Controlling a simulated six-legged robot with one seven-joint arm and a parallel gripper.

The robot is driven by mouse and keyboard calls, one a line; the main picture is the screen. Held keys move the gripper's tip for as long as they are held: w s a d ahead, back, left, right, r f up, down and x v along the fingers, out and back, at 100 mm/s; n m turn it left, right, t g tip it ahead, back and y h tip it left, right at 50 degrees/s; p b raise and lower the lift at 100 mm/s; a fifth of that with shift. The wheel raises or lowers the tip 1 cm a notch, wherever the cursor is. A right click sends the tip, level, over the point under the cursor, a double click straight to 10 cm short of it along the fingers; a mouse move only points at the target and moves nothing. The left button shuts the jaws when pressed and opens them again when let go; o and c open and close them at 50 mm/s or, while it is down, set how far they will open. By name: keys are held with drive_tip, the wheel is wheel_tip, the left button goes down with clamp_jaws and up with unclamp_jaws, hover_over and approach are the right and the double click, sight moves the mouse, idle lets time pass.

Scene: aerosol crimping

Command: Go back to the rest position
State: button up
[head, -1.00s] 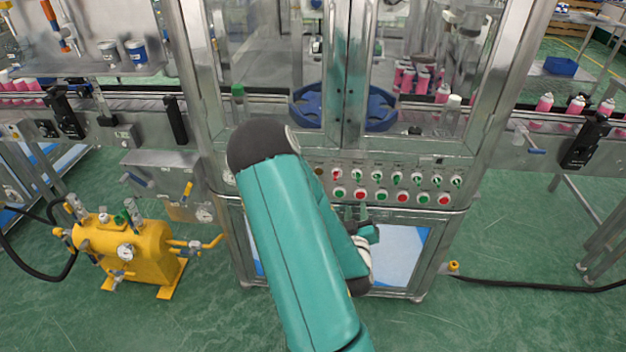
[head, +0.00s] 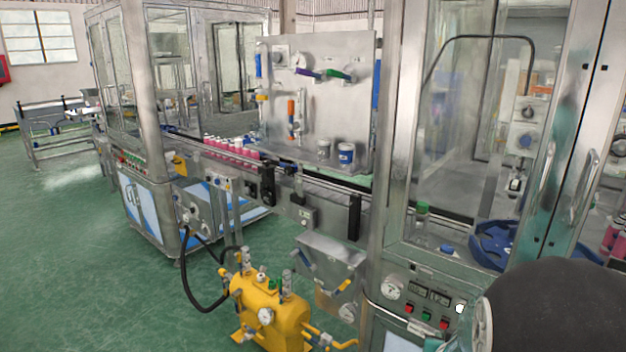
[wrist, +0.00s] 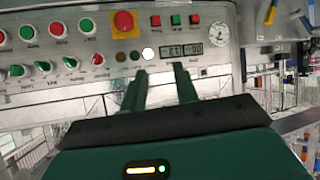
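In the wrist view my gripper (wrist: 160,72) has its two dark green fingers apart, with nothing between them. The fingertips point at a control panel (wrist: 108,82) with red and green buttons, knobs, a large red emergency button (wrist: 123,22) and a small display (wrist: 182,49). I cannot tell whether the fingertips touch the panel. In the head view my gripper is out of sight. Only a large dark joint of my arm shows at the bottom right, covering part of the machine front.
A yellow tank (head: 272,312) with gauges and hoses stands on the green floor. A conveyor (head: 330,187) carries pink cans (head: 232,148) between glass-walled machines. A blue star-shaped part (head: 490,240) sits inside the near cabinet. Open floor (head: 90,250) lies at the left.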

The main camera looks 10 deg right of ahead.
drive_tip(key=s+a+r+n+g+y, duration=0.1)
drive_tip(key=a+r+y, duration=0.1)
drive_tip(key=a+r, duration=0.4)
drive_tip(key=s+a+r+n+y, duration=0.2)
drive_tip(key=a+r+y, duration=0.15)
drive_tip(key=a, duration=0.55)
drive_tip(key=s+a+r+n+g, duration=0.1)
drive_tip(key=s+a+r, duration=0.2)
drive_tip(key=s, duration=0.4)
drive_tip(key=s+a+r+n+g, duration=0.1)
drive_tip(key=s+a+r+g, duration=0.1)
drive_tip(key=s+a+r, duration=0.2)
drive_tip(key=s+a+y, duration=0.1)
drive_tip(key=s+a, duration=0.1)
drive_tip(key=shift+s+n, duration=0.35)
drive_tip(key=shift+n, duration=0.05)
